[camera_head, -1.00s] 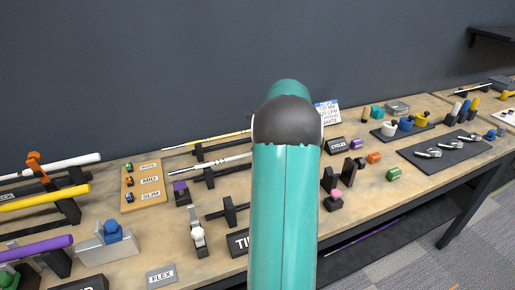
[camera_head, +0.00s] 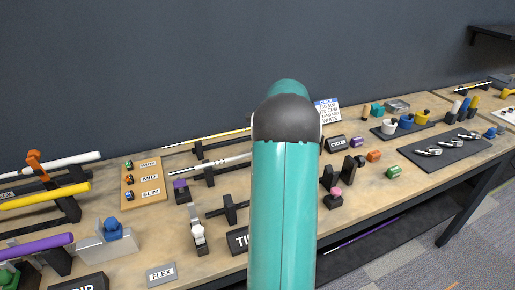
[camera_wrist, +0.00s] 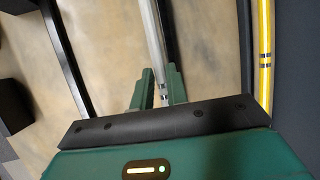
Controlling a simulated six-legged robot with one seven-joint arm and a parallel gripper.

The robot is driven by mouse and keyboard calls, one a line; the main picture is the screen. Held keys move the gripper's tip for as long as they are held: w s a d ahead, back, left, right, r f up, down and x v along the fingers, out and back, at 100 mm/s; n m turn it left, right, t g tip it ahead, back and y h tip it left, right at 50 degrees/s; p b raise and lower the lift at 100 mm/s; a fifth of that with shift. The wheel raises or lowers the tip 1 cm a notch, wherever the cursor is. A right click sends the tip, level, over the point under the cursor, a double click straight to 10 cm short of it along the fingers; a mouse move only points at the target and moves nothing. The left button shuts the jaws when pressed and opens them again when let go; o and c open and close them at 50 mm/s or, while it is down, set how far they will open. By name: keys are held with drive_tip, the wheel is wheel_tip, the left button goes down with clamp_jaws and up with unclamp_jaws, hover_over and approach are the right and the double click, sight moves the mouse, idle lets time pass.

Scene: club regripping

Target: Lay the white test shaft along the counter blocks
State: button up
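In the head view a thin white shaft with dark bands (camera_head: 225,160) runs from the left towards my arm, at the height of a dark stand (camera_head: 209,176). My teal arm hides its right end. In the wrist view the pale shaft (camera_wrist: 151,30) passes between the two green fingers of my gripper (camera_wrist: 160,80). The fingers are close together, one against each side of it. My gripper is hidden behind my arm in the head view. I cannot tell whether the shaft touches the stand.
A yellow shaft (camera_head: 225,136) lies behind, and shows at the right of the wrist view (camera_wrist: 265,60). A size board (camera_head: 142,180), a clamp (camera_head: 198,235) and a pink-topped block (camera_head: 335,198) stand around. Dark blocks edge the wrist view.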

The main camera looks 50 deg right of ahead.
drive_tip(key=o, duration=0.4)
drive_tip(key=v, duration=1.3)
drive_tip(key=shift+r, duration=0.4)
drive_tip(key=shift+s, duration=0.1)
